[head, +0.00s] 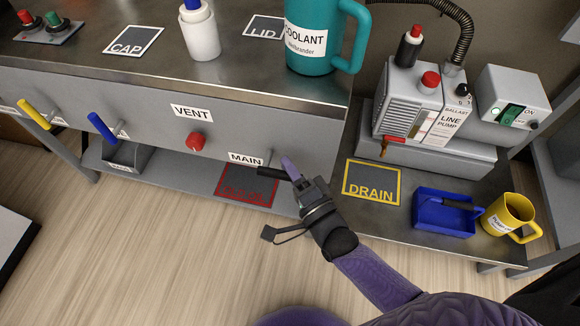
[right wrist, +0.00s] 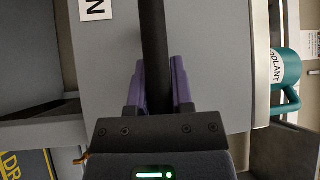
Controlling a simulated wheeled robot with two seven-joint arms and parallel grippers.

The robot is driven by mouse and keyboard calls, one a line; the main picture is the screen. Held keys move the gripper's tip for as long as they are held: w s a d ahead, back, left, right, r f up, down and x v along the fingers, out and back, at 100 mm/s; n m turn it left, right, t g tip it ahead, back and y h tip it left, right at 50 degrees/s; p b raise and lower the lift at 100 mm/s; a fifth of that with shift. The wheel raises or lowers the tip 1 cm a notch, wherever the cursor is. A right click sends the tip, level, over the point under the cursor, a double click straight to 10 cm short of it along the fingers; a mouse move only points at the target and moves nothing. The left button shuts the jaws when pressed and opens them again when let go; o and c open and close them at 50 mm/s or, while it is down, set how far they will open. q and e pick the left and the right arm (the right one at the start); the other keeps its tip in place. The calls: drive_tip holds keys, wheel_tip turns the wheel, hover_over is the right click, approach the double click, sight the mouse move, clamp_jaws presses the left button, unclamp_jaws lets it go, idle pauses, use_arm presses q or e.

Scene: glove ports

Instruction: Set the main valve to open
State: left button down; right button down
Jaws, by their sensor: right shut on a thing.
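The main valve has a black lever handle (head: 270,172) on the front panel, just under and right of the MAIN label (head: 246,160). The lever lies roughly level along the panel in the head view. My right gripper (head: 291,172) is shut on the right end of this lever. In the right wrist view the black lever (right wrist: 153,45) runs upright in the picture between the two purple fingers of my right gripper (right wrist: 157,85). The fingers hide part of the lever. My left gripper is not in view.
On the panel are a red VENT knob (head: 196,141), a blue lever (head: 101,127) and a yellow lever (head: 35,115). Below right are the DRAIN mat (head: 371,183), a blue tray (head: 425,215) and a yellow mug (head: 508,215). The line pump (head: 430,110) stands behind. A teal coolant jug (head: 312,62) is above.

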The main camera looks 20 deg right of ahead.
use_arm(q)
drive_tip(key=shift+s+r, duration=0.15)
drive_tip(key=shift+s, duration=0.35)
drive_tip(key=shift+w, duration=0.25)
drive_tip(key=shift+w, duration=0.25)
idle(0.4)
